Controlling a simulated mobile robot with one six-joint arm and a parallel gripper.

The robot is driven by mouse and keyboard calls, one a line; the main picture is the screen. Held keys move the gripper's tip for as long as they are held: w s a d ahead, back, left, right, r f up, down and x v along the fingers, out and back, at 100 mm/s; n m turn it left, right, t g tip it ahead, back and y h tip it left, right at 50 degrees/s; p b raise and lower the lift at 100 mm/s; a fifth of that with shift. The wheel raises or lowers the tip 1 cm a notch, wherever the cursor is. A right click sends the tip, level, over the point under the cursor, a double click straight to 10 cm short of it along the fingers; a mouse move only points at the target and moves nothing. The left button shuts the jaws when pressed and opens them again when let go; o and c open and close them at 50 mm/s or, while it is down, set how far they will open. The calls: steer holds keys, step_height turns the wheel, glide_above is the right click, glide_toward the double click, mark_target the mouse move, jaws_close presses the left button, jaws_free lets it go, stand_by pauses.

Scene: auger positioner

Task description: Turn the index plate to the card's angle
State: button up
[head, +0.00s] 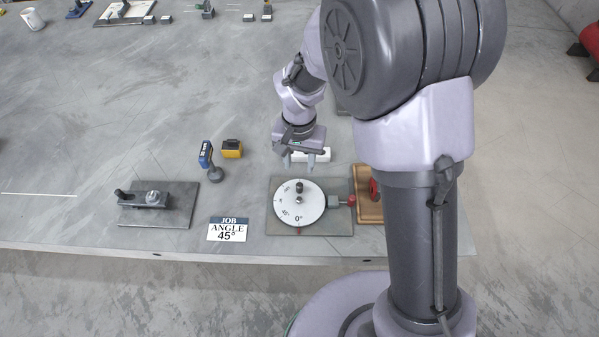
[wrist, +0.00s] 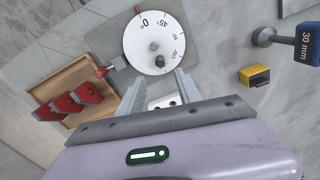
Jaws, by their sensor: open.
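The white index plate (head: 291,207) lies on a grey base plate (head: 337,224) near the table's front edge. It has a dark upright knob (head: 299,187), and its 0° mark faces the front. It also shows in the wrist view (wrist: 164,25). A plunger with a red knob (head: 351,200) sits at the plate's right side; the red knob is at its left in the wrist view (wrist: 101,73). The job card (head: 228,229) reads "ANGLE 45°". My gripper (head: 302,166) is open and empty, just behind the plate, with its fingers pointing down.
A wooden tray (head: 368,210) with red pieces (wrist: 87,91) stands right of the base plate. A blue 30 mm gauge (head: 208,160) and a yellow block (head: 232,149) lie behind left. A clamp fixture (head: 155,198) is at left. A white block (head: 318,155) is near my gripper.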

mark_target(299, 185)
step_height(299, 185, down, 12)
steer(key=b, duration=0.3)
jaws_close()
stand_by(1.3)
